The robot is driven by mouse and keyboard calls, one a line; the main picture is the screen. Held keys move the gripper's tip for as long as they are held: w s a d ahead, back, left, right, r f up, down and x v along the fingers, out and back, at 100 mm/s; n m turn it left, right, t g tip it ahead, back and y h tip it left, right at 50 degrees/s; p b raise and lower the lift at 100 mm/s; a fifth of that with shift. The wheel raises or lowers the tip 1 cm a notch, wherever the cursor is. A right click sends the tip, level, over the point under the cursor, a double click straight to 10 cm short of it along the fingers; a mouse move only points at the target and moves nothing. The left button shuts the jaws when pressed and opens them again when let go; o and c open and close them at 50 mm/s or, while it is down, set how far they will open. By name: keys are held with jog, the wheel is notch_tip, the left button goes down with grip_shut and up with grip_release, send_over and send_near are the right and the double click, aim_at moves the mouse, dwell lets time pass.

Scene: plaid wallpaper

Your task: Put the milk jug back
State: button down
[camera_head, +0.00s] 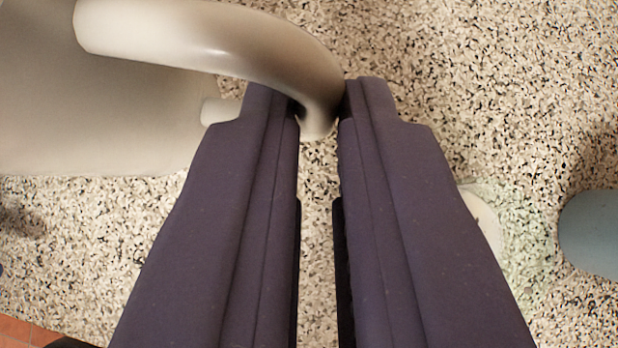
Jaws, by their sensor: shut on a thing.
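The milk jug (90,110) is a cream-grey vessel at the upper left, cut off by the frame's edges. Its thick curved handle (220,42) reaches right and bends down between the tips of my gripper (319,112). My gripper's two dark purple fingers come up from the bottom of the view and are shut on the handle, with a narrow gap between them lower down. The jug's base and top are not clearly in view, so I cannot tell whether it touches the surface.
A speckled stone-like surface (500,80) fills most of the view. A blue-grey rounded object (590,233) is at the right edge. A clear greenish item (525,240) and a white rounded thing (482,217) lie beside my right finger. Orange tiles (20,332) show at the lower left.

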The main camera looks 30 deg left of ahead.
notch_tip(320, 180, down, 6)
jog(key=shift+b, duration=0.35)
jog(key=shift+f, duration=0.15)
jog(key=c, duration=1.5)
grip_release()
jog(key=shift+o, duration=0.3)
jog(key=p+v, duration=0.1)
jog(key=v, duration=1.1)
jog(key=shift+p, duration=0.35)
